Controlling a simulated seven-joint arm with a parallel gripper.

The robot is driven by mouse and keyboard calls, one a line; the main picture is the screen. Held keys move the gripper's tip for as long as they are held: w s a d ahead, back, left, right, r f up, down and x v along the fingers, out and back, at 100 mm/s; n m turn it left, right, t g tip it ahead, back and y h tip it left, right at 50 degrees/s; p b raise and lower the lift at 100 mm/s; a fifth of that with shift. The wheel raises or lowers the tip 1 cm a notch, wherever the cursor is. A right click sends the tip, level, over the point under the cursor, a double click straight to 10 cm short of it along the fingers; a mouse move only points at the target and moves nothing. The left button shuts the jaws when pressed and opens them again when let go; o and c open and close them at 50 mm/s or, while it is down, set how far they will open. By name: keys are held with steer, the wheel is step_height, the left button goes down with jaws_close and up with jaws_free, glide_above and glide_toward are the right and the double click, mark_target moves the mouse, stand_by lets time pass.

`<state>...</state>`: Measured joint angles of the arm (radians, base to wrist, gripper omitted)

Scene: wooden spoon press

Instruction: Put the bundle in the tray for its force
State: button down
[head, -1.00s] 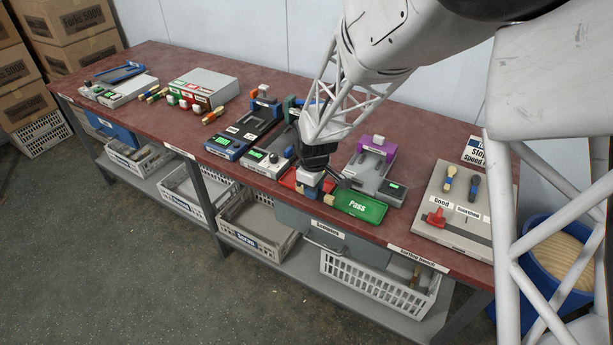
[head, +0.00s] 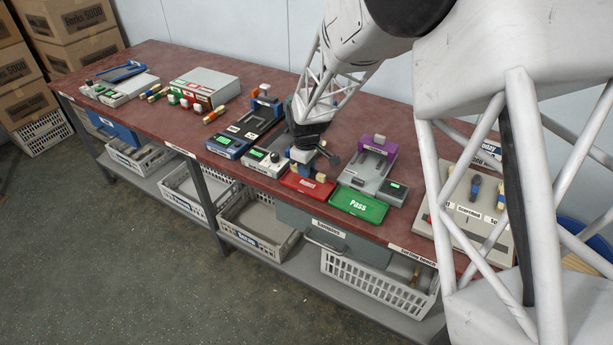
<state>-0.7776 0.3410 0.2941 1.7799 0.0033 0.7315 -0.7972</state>
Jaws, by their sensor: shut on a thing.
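My gripper (head: 306,160) hangs over the bench at the front middle, shut on a small bundle (head: 320,178). Only a tan end and some blue of the bundle show; the jaws hide the rest. The bundle is above or at the back edge of a red tray (head: 323,191) with a white label too small to read surely. I cannot tell whether the bundle touches the tray. A green tray (head: 372,213) marked "Pass" lies just right of the red one and looks empty.
A grey device with a purple top (head: 377,145) stands behind the green tray. A white-grey device with a green display (head: 262,162) stands left of the gripper. The bench front edge is close.

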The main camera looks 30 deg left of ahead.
steer(key=shift+f, duration=1.75)
steer(key=shift+f, duration=0.15)
steer(key=c, duration=1)
jaws_free()
step_height(320, 180, up, 12)
steer(key=shift+r, duration=0.2)
steer(key=shift+d, duration=0.1)
